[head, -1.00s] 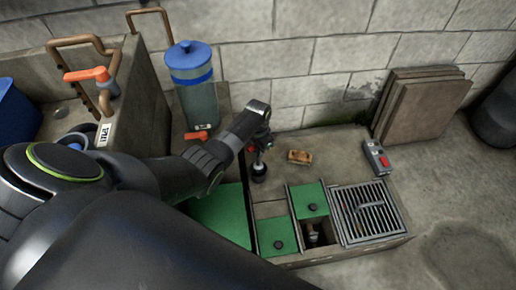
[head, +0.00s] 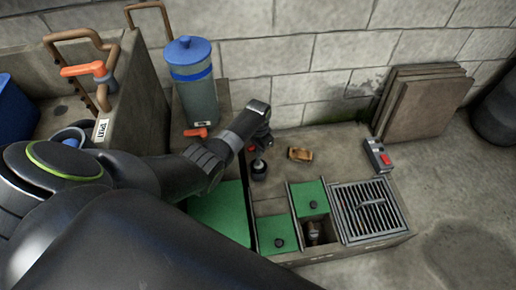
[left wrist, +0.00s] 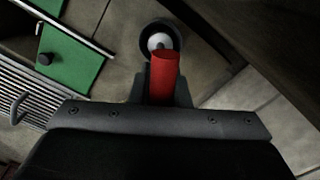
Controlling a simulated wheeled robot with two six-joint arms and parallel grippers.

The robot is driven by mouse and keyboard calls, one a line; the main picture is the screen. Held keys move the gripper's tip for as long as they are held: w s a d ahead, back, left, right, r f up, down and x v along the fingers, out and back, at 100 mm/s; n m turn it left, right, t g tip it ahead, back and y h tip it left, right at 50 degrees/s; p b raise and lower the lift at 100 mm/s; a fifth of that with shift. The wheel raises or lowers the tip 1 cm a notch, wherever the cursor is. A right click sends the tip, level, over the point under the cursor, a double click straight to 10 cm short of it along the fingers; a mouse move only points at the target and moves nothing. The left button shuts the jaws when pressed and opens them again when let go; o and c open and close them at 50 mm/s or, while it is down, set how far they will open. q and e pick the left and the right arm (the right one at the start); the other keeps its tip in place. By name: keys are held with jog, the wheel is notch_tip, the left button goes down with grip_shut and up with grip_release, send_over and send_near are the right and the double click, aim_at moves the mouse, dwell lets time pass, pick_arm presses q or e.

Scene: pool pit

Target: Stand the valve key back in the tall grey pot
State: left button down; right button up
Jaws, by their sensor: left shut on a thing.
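My left gripper (head: 262,140) is shut on a red handle, which I take to be the valve key (left wrist: 164,78). In the left wrist view the red grip stands between the jaws. Just beyond it is a small dark round pot (left wrist: 160,28) with a pale centre. In the head view this dark pot (head: 259,171) stands on the ledge right below the gripper. The key's lower end is mostly hidden, and I cannot tell whether it is inside the pot. My right gripper is not in view.
A blue-lidded canister (head: 193,88) stands behind my left arm. A tan block (head: 300,154) and a grey box with a red button (head: 377,155) lie to the right. Green lids (head: 271,232), an open compartment (head: 314,232) and a metal grate (head: 368,211) are in front.

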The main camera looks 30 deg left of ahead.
pick_arm(q)
jog(key=shift+f, duration=0.1)
jog(key=shift+f+b, duration=1.15)
jog(key=shift+f, duration=0.1)
jog(key=shift+f+b, duration=0.95)
jog(key=shift+f, duration=0.2)
dwell(0.3)
jog(key=c, duration=1.3)
grip_release()
notch_tip(320, 180, up, 8)
jog(key=p, duration=0.8)
jog(key=shift+p, duration=0.3)
